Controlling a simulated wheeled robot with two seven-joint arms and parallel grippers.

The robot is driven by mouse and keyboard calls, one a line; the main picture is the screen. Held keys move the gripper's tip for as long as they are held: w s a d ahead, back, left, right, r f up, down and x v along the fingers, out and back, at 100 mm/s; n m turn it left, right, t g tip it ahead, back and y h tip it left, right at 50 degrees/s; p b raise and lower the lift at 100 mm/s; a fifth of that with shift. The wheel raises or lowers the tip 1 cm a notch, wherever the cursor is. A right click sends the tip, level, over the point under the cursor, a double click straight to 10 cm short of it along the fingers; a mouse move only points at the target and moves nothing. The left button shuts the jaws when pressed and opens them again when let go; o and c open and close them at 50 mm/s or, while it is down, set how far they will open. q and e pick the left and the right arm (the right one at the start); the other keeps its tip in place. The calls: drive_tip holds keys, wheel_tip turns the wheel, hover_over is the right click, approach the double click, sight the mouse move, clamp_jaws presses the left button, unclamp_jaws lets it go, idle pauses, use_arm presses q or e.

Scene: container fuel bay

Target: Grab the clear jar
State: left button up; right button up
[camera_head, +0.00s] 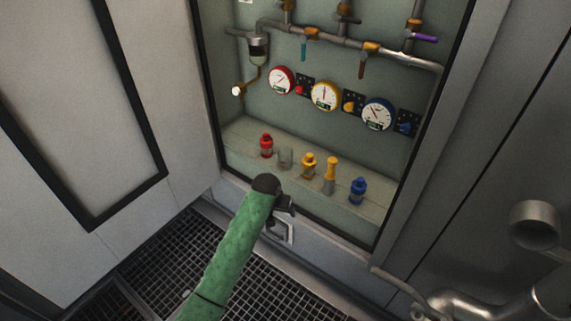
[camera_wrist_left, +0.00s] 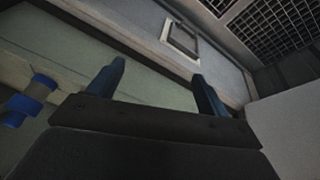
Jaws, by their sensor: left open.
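The clear jar (camera_head: 286,157) stands on the cabinet shelf, between a red-capped item (camera_head: 266,145) and a yellow-capped item (camera_head: 308,166). My left gripper (camera_head: 285,205) is in front of the shelf's front edge, below the jar and apart from it. In the left wrist view its two dark blue fingers (camera_wrist_left: 158,88) are spread with nothing between them. The clear jar cannot be made out in that view. My right gripper is not in view.
The shelf (camera_head: 242,134) also holds a yellow item (camera_head: 330,176) and a blue item (camera_head: 358,190), which shows in the left wrist view (camera_wrist_left: 33,98). Gauges (camera_head: 325,95) and pipes line the wall above. The frame edge (camera_head: 300,221) borders the opening. Grating (camera_head: 170,255) covers the floor.

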sight(286, 157)
use_arm(q)
drive_tip(key=shift+t+y, duration=0.5)
drive_tip(key=shift+y, duration=0.1)
drive_tip(key=w+r+b, duration=0.1)
drive_tip(key=w+r, duration=0.1)
drive_tip(key=w, duration=0.6)
drive_tip(key=w+r+b, duration=0.2)
drive_tip(key=w, duration=0.6)
drive_tip(key=w+r+b, duration=0.2)
drive_tip(key=w, duration=0.6)
drive_tip(key=shift+w+d+r, duration=0.35)
drive_tip(key=shift+x, duration=0.75)
drive_tip(key=shift+n, duration=0.3)
drive_tip(key=x, duration=0.2)
drive_tip(key=d+x, duration=0.1)
drive_tip(key=x, duration=0.1)
drive_tip(key=shift+w+f, duration=0.3)
drive_tip(key=shift+f, duration=0.25)
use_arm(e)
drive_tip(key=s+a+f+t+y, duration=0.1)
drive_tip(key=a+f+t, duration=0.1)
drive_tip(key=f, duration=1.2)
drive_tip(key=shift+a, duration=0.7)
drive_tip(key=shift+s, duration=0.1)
use_arm(q)
drive_tip(key=c, duration=1.1)
